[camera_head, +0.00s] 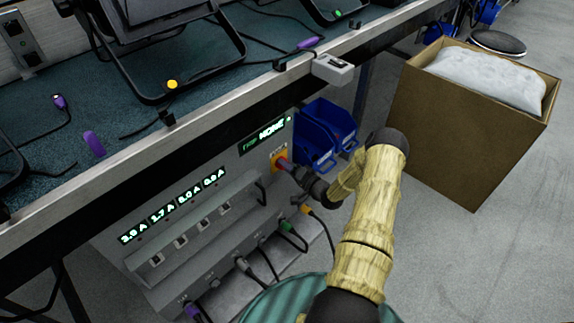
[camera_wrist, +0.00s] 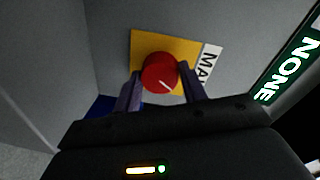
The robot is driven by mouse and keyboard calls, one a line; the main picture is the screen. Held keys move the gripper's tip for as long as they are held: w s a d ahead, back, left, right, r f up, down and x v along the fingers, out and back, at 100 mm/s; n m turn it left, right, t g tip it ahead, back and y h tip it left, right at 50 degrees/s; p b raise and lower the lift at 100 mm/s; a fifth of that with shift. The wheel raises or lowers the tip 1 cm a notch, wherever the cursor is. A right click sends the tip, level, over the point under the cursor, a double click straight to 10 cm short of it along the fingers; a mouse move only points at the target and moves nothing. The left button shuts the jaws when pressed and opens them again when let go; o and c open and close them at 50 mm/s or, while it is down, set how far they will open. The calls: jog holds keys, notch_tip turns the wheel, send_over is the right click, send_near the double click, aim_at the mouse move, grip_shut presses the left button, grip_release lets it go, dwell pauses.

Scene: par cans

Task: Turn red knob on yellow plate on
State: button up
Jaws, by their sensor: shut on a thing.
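The red knob (camera_wrist: 160,73) sits on the yellow plate (camera_wrist: 139,42) on the grey panel, and a white pointer line on it runs toward the lower right in the wrist view. My gripper (camera_wrist: 161,80) has one dark finger on each side of the knob and is shut on it. In the head view the yellow plate (camera_head: 275,155) is at the right end of the panel under the table edge, with my gripper (camera_head: 285,166) against the knob there. The fingers and arm hide part of the knob in that view.
A green display reading "NONE" (camera_head: 271,128) is beside the plate. Blue bins (camera_head: 318,135) hang just right of the panel. Plugged cables (camera_head: 290,228) run below. A cardboard box (camera_head: 440,140) stands on the floor at right. The table edge (camera_head: 200,95) overhangs the panel.

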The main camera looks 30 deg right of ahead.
jog(key=shift+s+d+f+m, duration=0.1)
jog(key=shift+m, duration=1)
jog(key=o, duration=1)
jog(key=shift+c, duration=0.2)
jog(key=p+v, duration=0.6)
jog(key=v, duration=1.1)
jog(key=shift+d, duration=0.2)
jog(key=shift+s, duration=0.1)
